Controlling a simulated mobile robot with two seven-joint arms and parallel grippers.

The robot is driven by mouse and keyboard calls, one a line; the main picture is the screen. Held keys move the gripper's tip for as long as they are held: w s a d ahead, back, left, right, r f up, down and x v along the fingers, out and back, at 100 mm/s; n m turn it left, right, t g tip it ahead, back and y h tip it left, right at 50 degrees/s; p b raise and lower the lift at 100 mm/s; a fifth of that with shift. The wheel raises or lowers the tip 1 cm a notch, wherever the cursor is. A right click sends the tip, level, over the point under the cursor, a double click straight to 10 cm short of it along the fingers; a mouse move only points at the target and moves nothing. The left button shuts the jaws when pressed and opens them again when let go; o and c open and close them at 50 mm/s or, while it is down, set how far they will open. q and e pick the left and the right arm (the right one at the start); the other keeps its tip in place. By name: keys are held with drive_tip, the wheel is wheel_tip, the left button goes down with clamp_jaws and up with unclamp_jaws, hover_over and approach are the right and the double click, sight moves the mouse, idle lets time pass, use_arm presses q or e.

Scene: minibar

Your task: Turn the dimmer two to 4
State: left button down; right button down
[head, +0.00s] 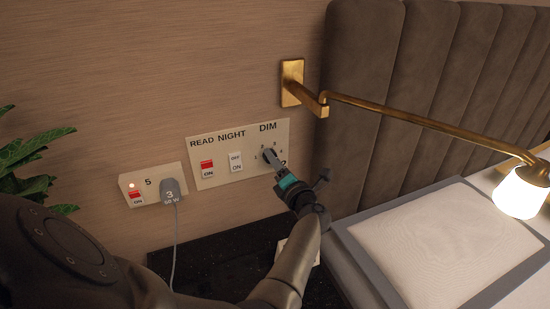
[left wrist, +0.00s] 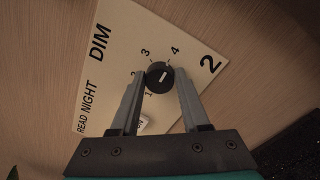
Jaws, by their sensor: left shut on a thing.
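The dimmer knob (left wrist: 160,77) is a round black dial with a short white mark, on a white panel (head: 222,179) labelled READ, NIGHT and DIM. In the left wrist view the numbers 1, 2, 3 and 4 stand around the knob, and a large 2 is printed beside it. The white mark is slanted toward the upper right of that view; I cannot tell exactly which number it matches. My left gripper (left wrist: 161,84) is shut on the knob, one finger on each side. My right gripper is not in view.
Red READ (head: 208,169) and white NIGHT (head: 236,162) switches sit left of the knob. A socket plate (head: 139,189) holds a grey plug (head: 170,191) with a hanging cord. A brass lamp arm (head: 420,119) extends above right, over the bed. A dark counter (head: 215,262) lies below.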

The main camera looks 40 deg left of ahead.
use_arm(q)
drive_tip(key=shift+a, duration=0.1)
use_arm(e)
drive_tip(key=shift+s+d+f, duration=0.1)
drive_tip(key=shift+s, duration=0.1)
use_arm(q)
drive_tip(key=shift+c, duration=2)
unclamp_jaws()
